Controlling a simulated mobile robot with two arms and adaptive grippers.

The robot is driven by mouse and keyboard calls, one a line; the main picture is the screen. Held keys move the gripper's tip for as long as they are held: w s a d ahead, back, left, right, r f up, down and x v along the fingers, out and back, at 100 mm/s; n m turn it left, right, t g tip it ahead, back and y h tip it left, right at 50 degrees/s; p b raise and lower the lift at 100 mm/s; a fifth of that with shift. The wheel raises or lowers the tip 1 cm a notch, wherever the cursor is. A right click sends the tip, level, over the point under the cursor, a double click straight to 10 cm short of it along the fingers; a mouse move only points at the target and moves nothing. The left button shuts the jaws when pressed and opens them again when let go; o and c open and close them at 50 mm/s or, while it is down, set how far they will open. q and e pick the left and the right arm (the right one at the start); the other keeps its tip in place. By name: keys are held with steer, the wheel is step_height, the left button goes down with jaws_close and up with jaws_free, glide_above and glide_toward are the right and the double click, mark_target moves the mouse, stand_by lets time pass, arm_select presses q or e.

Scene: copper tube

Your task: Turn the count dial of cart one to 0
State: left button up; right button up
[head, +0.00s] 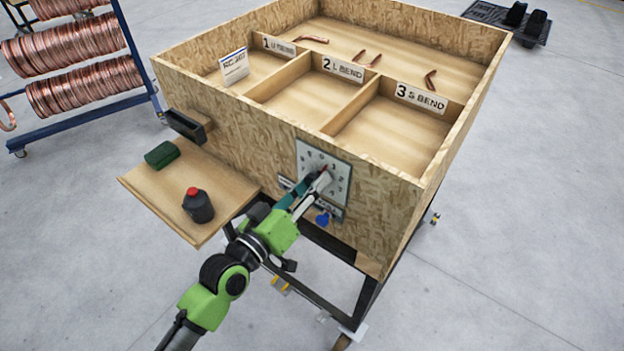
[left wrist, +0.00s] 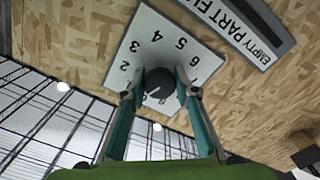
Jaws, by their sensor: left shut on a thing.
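The count dial's white plate (head: 307,155) is on the front wall of the wooden cart box, with numbers around a round knob. In the left wrist view the dark knob (left wrist: 160,88) sits in the middle of the plate (left wrist: 150,20), with a pale line on its face. My left gripper (head: 321,180) is shut on the knob; its two fingers (left wrist: 161,90) lie on either side of it. In the head view the fingers hide most of the knob. A small red mark shows just above them, near the 0 and 1. My right gripper is not in view.
A side shelf (head: 220,180) holds a dark bottle with a red cap (head: 198,206) and a green object (head: 161,154). The box (head: 225,145) has labelled compartments with copper pieces. A coil rack (head: 90,110) stands left.

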arm_select(q)
steer(key=shift+n+p, duration=0.4)
steer(key=shift+n, duration=1.6)
steer(key=o, duration=1.1)
steer(key=v, duration=1.2)
